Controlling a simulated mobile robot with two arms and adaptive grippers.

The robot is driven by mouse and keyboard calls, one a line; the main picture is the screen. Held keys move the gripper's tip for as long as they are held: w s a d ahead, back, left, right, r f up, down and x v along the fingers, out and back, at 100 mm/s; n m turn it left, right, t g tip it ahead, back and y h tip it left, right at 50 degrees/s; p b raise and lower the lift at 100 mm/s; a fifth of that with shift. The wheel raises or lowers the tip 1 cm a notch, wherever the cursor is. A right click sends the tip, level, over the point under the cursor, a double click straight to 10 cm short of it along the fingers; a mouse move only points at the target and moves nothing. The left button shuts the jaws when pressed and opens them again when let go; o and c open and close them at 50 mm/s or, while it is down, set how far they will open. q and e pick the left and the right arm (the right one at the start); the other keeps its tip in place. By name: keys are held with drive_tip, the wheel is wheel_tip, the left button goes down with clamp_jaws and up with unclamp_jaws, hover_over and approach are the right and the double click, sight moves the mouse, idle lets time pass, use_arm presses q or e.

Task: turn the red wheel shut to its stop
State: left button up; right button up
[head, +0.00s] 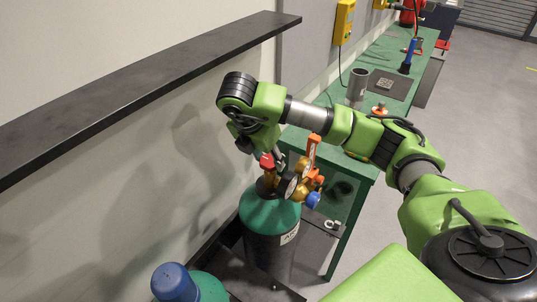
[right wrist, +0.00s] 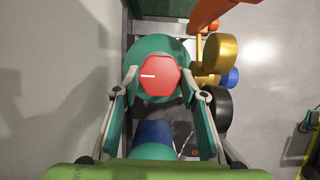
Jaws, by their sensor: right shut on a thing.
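The red wheel (head: 266,160) sits on top of the green-shouldered gas cylinder (head: 268,212), beside a brass regulator. In the right wrist view the red wheel (right wrist: 160,76) is many-sided, with a white line on the left part of its face. My right gripper (right wrist: 159,77) has one finger on each side of the wheel and is shut on it. In the head view my right gripper (head: 274,158) comes down over the cylinder top, and its wrist partly hides the fingers. My left gripper is not in view.
A brass regulator with gauges (head: 291,187), an orange lever (head: 313,149) and a blue knob (head: 312,199) stands close right of the wheel. A blue-capped cylinder (head: 172,282) is nearer. A wall lies left, with a dark shelf (head: 150,82); a green bench (head: 357,166) stands behind.

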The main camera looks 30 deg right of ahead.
idle(0.4)
drive_tip(key=o, duration=1.1)
drive_tip(key=shift+a+r, duration=0.4)
drive_tip(key=shift+r, duration=0.25)
drive_tip(key=s+a, duration=0.4)
drive_tip(key=a, duration=0.7)
drive_tip(key=shift+s, duration=0.3)
drive_tip(key=shift+d+f, duration=0.1)
drive_tip(key=shift+f, duration=0.1)
